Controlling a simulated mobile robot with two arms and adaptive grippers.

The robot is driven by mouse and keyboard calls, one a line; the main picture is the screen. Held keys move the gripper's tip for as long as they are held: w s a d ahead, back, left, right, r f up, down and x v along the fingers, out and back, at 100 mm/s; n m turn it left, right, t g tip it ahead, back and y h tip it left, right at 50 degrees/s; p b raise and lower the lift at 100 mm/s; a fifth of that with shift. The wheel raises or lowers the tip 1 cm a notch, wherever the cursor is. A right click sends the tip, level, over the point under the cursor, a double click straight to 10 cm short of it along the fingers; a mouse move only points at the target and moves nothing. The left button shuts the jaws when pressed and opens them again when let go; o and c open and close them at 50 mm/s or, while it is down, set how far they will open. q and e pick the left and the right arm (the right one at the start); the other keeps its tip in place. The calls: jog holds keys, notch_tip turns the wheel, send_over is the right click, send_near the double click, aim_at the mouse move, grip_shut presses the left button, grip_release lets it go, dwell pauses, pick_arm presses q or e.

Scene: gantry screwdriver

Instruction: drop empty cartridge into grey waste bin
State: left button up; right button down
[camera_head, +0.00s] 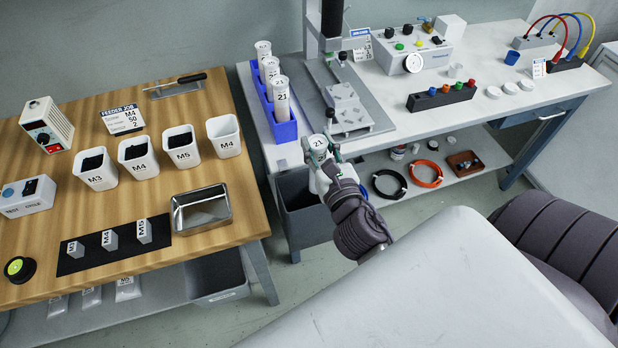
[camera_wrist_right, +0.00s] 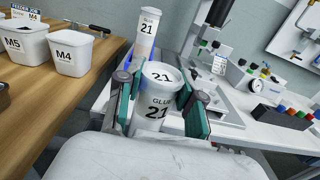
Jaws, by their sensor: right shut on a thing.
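My right gripper (camera_head: 322,156) is shut around a white cartridge (camera_head: 317,142) marked 21. In the right wrist view the cartridge (camera_wrist_right: 158,112) reads GLUE 21 and stands roughly upright between the green-padded fingers (camera_wrist_right: 160,104). Whether it is empty cannot be seen. A dark grey bin (camera_head: 306,226) stands on the floor under the left end of the white bench. In the head view the gripper and cartridge overlap the bin's upper right side, and appear higher than it. The bin's inside is mostly hidden. My left gripper is not in view.
A blue rack (camera_head: 284,130) with several cartridges stands on the white bench's left edge (camera_head: 262,150), close to my right gripper. Another grey container (camera_head: 217,280) sits under the wooden table (camera_head: 240,225). A floor gap separates the table and bench.

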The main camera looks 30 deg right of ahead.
jog(key=shift+f, duration=0.45)
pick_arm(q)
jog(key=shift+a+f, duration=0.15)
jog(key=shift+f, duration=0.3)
pick_arm(e)
jog(key=shift+r, duration=0.1)
jog(key=c, duration=0.7)
grip_release()
jog(key=shift+o, duration=0.2)
jog(key=v, duration=0.7)
jog(key=shift+s, duration=0.3)
